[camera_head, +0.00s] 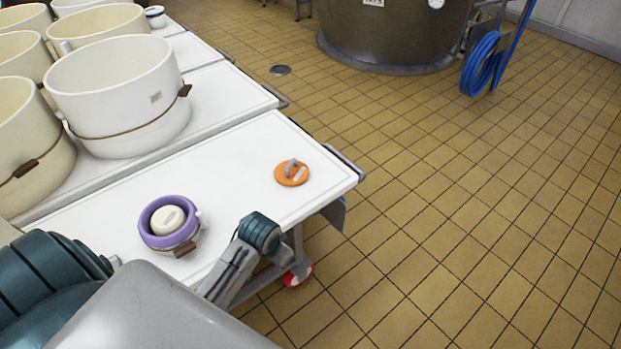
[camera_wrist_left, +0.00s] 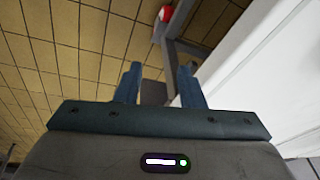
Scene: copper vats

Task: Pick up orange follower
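The orange follower (camera_head: 283,176) is a flat orange disc with a grey handle on top. It lies on the white cart top (camera_head: 235,150) near its right end in the head view. My left gripper (camera_wrist_left: 160,83) shows in the wrist view with its two blue fingers apart and nothing between them. It is beside the cart, with the floor and cart frame in front of it. The follower is not seen in the wrist view. My right gripper is in neither view.
A purple ring-shaped mould (camera_head: 150,234) with a cream centre stands on the same cart, left of the follower. Large cream moulds (camera_head: 115,80) stand on the cart behind. A metal rail (camera_head: 344,160) edges the cart's right end.

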